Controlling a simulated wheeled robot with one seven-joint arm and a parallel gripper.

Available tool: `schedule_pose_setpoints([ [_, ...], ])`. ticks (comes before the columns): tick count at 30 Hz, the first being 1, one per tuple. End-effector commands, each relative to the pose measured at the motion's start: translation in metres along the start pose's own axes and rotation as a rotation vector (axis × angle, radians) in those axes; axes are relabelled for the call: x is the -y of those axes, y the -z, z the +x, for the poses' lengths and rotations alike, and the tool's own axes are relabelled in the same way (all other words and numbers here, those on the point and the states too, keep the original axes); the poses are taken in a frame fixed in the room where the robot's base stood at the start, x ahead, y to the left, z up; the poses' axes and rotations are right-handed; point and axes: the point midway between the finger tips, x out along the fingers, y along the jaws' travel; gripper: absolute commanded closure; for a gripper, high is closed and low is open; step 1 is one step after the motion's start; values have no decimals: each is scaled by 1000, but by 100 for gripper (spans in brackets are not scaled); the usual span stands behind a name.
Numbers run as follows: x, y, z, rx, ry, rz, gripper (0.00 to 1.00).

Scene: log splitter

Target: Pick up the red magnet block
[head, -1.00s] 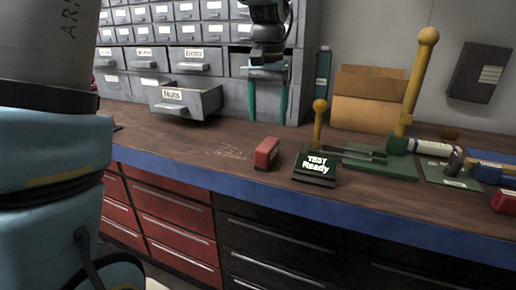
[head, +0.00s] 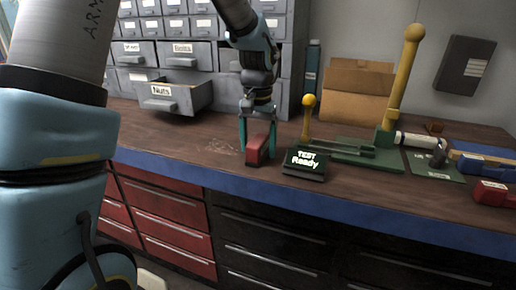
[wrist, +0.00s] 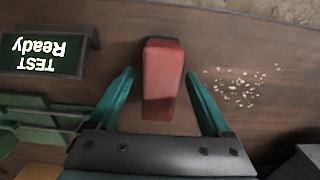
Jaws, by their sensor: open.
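The red magnet block (head: 257,150) stands on the brown workbench near its blue front edge, left of the small "TEST Ready" sign. My gripper (head: 258,150) is open with teal fingers pointing down over the block, one finger on each side in the head view. In the wrist view the red block (wrist: 162,78) lies between the lines of the two open fingers (wrist: 164,85), with a visible gap on both sides. Its far end reaches beyond the fingertips. I cannot tell how high the fingertips are above the bench.
The "TEST Ready" sign (head: 304,164) and a green fixture with yellow-handled levers (head: 362,150) stand close to the right. An open "Nuts" drawer (head: 172,96) juts out behind left. Pale crumbs (wrist: 240,88) lie beside the block. Another red object (head: 490,193) is at far right.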

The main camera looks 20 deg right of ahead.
Motion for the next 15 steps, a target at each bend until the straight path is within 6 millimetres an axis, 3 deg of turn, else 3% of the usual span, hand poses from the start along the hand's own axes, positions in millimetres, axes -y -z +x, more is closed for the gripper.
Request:
schedule_pose_setpoints([
  [2, 0, 0, 0, 0, 0, 0, 19],
  [15, 0, 0, 0, 0, 0, 0, 68],
])
